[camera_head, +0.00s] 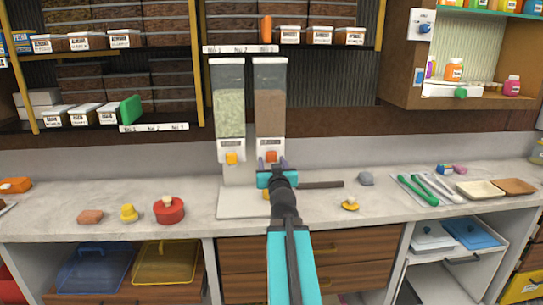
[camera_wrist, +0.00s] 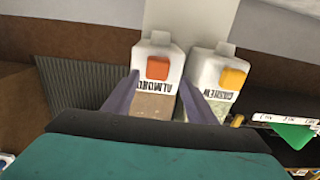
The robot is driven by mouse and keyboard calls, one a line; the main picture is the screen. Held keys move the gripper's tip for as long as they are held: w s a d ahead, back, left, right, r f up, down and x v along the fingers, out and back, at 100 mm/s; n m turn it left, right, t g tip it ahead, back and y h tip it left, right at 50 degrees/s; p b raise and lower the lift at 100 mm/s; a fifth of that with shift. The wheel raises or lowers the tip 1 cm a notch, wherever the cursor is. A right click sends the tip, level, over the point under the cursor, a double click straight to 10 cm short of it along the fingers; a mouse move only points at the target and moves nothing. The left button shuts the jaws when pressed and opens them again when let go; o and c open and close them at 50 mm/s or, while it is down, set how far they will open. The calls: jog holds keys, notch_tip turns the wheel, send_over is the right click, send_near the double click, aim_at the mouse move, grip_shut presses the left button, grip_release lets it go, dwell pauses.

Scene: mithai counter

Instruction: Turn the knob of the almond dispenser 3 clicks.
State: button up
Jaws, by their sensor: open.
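The almond dispenser (camera_head: 269,100) is the right one of two clear dispensers at the back of the counter, filled with brown pieces. It has an orange knob (camera_head: 271,156) on its white front. In the wrist view, which looks upside down, the orange knob (camera_wrist: 157,67) sits beside the label ALMOND. My gripper (camera_head: 272,162) is open in front of the almond dispenser. In the wrist view its fingers (camera_wrist: 160,82) stand apart on either side of the knob. I cannot tell how far they are from it. The head view partly hides the dispenser's lower part behind my gripper.
The cashew dispenser (camera_head: 228,100), with a yellow knob (camera_head: 231,158), stands close on the left. A dark flat bar (camera_head: 322,184) and a grey lump (camera_head: 366,178) lie to the right. A red round box (camera_head: 169,210) is at left. Shelves with boxes (camera_head: 85,42) hang above.

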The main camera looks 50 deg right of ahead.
aim_at(271, 157)
jog(key=shift+w+d+p, duration=0.2)
jog(key=shift+d+p, duration=0.2)
jog(key=shift+p, duration=1.25)
jog(key=shift+x, duration=1.4)
jog(key=shift+f, duration=0.1)
jog(key=shift+c, duration=0.3)
jog(key=c, duration=1)
